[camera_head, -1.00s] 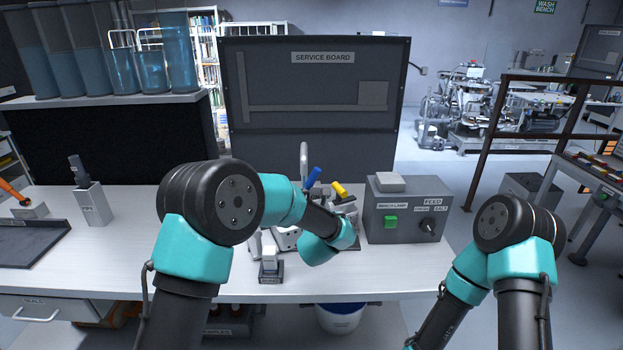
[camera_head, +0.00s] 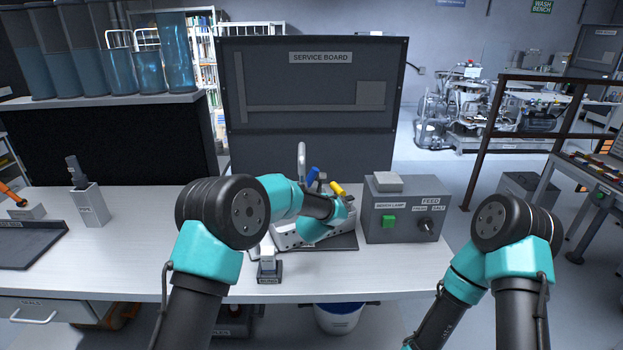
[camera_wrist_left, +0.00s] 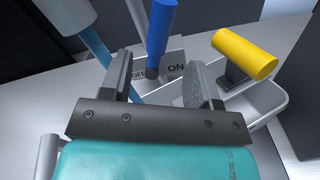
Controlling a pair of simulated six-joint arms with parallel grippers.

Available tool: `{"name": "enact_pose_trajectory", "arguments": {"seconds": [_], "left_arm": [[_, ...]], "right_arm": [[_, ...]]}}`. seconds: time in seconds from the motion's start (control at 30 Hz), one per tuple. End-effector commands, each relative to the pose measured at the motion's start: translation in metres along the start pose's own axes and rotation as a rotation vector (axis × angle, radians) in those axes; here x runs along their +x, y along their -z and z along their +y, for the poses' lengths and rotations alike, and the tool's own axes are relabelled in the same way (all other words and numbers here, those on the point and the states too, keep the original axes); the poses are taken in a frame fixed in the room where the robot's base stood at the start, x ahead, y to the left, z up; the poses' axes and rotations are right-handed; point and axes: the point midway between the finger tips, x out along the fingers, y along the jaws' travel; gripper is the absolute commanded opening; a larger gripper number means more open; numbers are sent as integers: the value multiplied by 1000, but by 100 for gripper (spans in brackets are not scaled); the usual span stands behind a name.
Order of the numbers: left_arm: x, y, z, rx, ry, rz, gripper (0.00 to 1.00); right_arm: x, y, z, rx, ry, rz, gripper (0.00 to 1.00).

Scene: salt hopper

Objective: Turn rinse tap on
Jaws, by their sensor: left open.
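A blue tap handle (camera_head: 312,176) stands up behind my left wrist at the back of the bench, next to a curved pale spout (camera_head: 301,158). In the left wrist view the blue handle (camera_wrist_left: 160,32) rises from a dark stem in front of a plate (camera_wrist_left: 172,72) marked OFF and ON. A yellow handle (camera_wrist_left: 245,54) is to the right of the fingers. My right gripper is out of view.
A grey control box (camera_head: 405,210) with a green button and a black knob stands right of the tap. A small block on a stand (camera_head: 268,265) is near the bench's front edge.

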Motion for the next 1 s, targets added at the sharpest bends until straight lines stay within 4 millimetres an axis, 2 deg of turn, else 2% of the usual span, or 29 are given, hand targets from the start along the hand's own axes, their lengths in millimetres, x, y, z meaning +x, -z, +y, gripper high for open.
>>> {"name": "enact_pose_trajectory", "arguments": {"seconds": [0.2,0.6,0.8,1.0], "left_arm": [[29,2,0,-1,-2,1,56],[74,1,0,-2,-1,1,56],[88,1,0,-1,-1,1,56],[92,1,0,0,1,1,56]], "right_arm": [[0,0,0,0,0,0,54],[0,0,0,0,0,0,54],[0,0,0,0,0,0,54],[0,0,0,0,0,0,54]]}}
